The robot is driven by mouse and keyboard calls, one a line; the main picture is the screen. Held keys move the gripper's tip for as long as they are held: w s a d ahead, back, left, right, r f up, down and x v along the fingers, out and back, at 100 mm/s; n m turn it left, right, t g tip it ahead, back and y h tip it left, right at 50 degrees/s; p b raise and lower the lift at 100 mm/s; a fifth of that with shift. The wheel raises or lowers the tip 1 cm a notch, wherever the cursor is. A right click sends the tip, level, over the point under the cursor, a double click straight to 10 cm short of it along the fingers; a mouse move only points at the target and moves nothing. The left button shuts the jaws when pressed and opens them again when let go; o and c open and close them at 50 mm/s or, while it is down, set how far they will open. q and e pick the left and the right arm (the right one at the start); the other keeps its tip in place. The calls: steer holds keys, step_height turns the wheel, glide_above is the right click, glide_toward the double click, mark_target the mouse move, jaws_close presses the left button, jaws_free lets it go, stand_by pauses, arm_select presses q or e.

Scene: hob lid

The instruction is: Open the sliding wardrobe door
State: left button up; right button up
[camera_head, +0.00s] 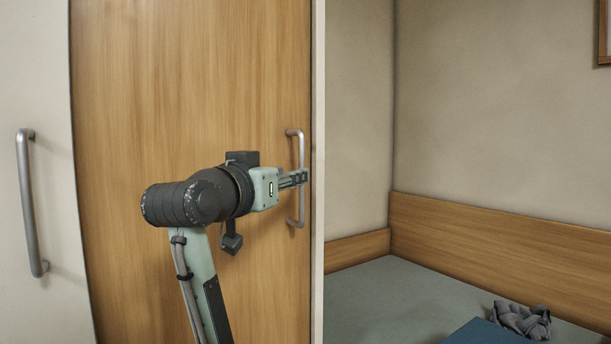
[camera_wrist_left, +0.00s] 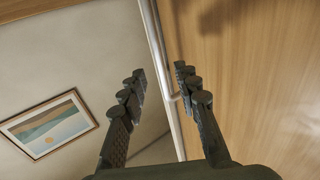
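The wooden wardrobe door (camera_head: 190,80) fills the left-middle of the head view, its right edge against a pale upright panel (camera_head: 318,100). A silver bar handle (camera_head: 302,152) stands upright near that edge. My left gripper (camera_head: 303,177) is at the middle of this handle. In the left wrist view the fingers of my left gripper (camera_wrist_left: 162,80) are spread apart. The handle (camera_wrist_left: 157,45) passes between them, nearer the right finger, and I cannot tell whether it touches. The door also fills the right of that view (camera_wrist_left: 260,60). My right gripper is not in view.
A white door panel (camera_head: 35,90) with its own long handle (camera_head: 28,205) is at the far left. To the right is a bed (camera_head: 400,300) with a wooden surround, a crumpled grey cloth (camera_head: 522,320) and a blue item (camera_head: 485,334). A framed picture (camera_wrist_left: 48,125) hangs on the wall.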

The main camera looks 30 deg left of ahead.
arm_select(q)
steer(key=w, duration=0.3)
steer(key=w+a, duration=0.1)
steer(key=w, duration=0.2)
steer(key=shift+w+a, duration=0.1)
steer(key=shift+w, duration=0.1)
jaws_close()
